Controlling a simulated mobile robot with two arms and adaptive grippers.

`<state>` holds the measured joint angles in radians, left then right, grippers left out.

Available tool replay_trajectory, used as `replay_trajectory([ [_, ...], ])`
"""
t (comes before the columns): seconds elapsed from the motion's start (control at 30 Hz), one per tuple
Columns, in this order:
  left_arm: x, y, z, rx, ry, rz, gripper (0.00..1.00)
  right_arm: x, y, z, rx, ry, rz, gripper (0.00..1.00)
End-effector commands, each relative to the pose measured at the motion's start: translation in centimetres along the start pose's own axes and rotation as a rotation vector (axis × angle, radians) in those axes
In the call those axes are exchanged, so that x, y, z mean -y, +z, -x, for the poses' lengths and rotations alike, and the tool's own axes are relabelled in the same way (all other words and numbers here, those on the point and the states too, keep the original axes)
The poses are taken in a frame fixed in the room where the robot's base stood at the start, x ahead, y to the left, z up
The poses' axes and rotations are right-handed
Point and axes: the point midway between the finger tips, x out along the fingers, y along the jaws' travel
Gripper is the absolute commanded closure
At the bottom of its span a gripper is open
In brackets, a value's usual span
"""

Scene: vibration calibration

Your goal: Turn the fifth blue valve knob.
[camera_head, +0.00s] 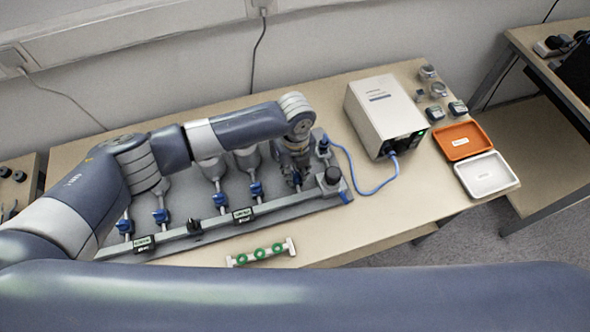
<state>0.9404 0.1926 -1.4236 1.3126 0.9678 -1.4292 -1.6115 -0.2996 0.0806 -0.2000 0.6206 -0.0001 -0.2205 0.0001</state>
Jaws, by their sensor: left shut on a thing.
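A grey calibration rig (290,210) on the table carries a row of blue valve knobs. The first knob (124,227), second knob (161,215), third knob (220,200) and fourth knob (256,189) from the left stand free. My left gripper (293,170) reaches down over the fifth blue valve knob (296,181) and is shut on it. The gripper and wrist hide most of that knob, so its angle is hard to tell. My left arm covers parts of the funnel-shaped vessels behind the knobs. My right gripper is out of view.
A white box device (379,108) stands right of the rig, with a blue cable (366,192) running to it. An orange tray (463,141) and a white tray (487,175) lie at the right. A small rack with green rings (260,253) lies in front.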

Motion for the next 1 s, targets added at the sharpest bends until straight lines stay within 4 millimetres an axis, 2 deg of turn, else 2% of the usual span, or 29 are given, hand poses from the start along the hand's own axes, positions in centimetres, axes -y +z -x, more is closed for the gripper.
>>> replay_trajectory([
  [0.3,0.06,-0.06,0.03,-0.002,-0.002,-0.101,1.0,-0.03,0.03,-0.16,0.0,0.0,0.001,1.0],
  [0.8,0.04,-0.04,0.04,-0.001,-0.001,-0.116,1.0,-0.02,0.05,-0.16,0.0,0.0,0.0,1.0],
  [0.83,0.04,-0.04,0.04,-0.001,-0.001,-0.116,0.7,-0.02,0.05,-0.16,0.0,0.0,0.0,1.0],
  [0.9,0.04,-0.04,0.04,-0.001,-0.001,-0.116,0.54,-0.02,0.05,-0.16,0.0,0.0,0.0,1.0],
  [1.0,0.03,-0.03,0.03,0.0,-0.001,-0.115,0.54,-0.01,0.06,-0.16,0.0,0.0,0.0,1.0],
])
